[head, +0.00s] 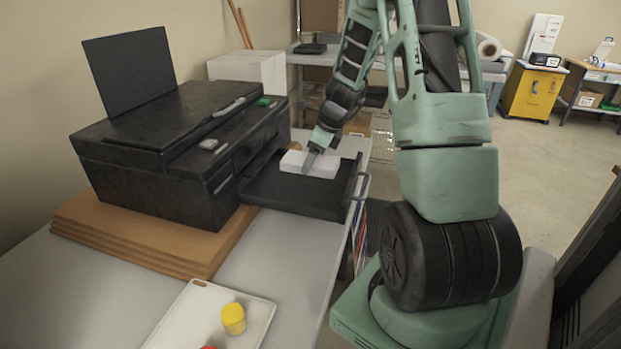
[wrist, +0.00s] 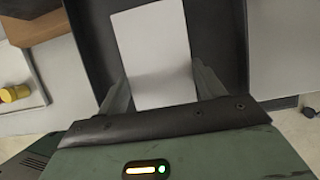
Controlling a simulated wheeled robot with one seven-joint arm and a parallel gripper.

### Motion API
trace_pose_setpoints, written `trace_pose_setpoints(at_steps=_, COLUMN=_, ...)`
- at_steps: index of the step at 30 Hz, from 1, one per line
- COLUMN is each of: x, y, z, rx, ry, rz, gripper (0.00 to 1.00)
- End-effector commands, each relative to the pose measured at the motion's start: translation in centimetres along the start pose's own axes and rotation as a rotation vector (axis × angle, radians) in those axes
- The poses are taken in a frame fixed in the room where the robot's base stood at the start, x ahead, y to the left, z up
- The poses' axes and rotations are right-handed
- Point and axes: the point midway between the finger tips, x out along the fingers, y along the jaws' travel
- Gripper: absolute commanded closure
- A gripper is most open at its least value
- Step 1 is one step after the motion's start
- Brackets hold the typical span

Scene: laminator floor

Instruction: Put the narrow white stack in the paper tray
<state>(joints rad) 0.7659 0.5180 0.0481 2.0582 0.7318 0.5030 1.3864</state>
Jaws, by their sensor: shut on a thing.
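The narrow white stack (head: 311,164) is at the black paper tray (head: 285,198), which is pulled out from the front of the black printer (head: 182,150). My gripper (head: 316,152) is shut on the stack from above. In the wrist view the stack (wrist: 153,55) lies between the two fingers of my gripper (wrist: 163,88), over the dark floor of the tray (wrist: 90,30). The tray's walls rise around it. I cannot tell whether the stack touches the tray floor.
The printer stands on brown boards (head: 140,235) on a grey table (head: 80,290). A white tray (head: 190,305) with a yellow-lidded jar (head: 233,318) and a red item lies at the front. A white box (head: 250,70) is behind the printer. The table's right edge is close to the paper tray.

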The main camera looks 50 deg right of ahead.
Motion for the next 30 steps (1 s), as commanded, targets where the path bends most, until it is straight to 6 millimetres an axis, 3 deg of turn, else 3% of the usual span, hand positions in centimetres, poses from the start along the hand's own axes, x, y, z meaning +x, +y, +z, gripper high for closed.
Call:
trace_pose_setpoints(at_steps=13, x=4.5, y=0.0, z=-1.9, rx=0.002, ry=-0.001, rz=0.002, gripper=0.62)
trace_pose_setpoints(at_steps=25, x=5.2, y=0.0, z=-2.1, rx=-0.001, ry=-0.001, rz=-0.002, gripper=0.62)
trace_pose_setpoints(at_steps=26, x=5.2, y=0.0, z=-2.1, rx=-0.001, ry=-0.001, rz=-0.001, gripper=0.27)
trace_pose_setpoints(at_steps=27, x=5.1, y=0.0, z=-2.1, rx=-0.001, ry=-0.001, rz=-0.001, gripper=0.15)
trace_pose_setpoints(at_steps=28, x=5.1, y=0.0, z=-2.1, rx=-0.001, ry=-0.001, rz=-0.001, gripper=0.10)
trace_pose_setpoints(at_steps=30, x=5.1, y=0.0, z=-2.1, rx=-0.001, ry=-0.001, rz=-0.001, gripper=0.10)
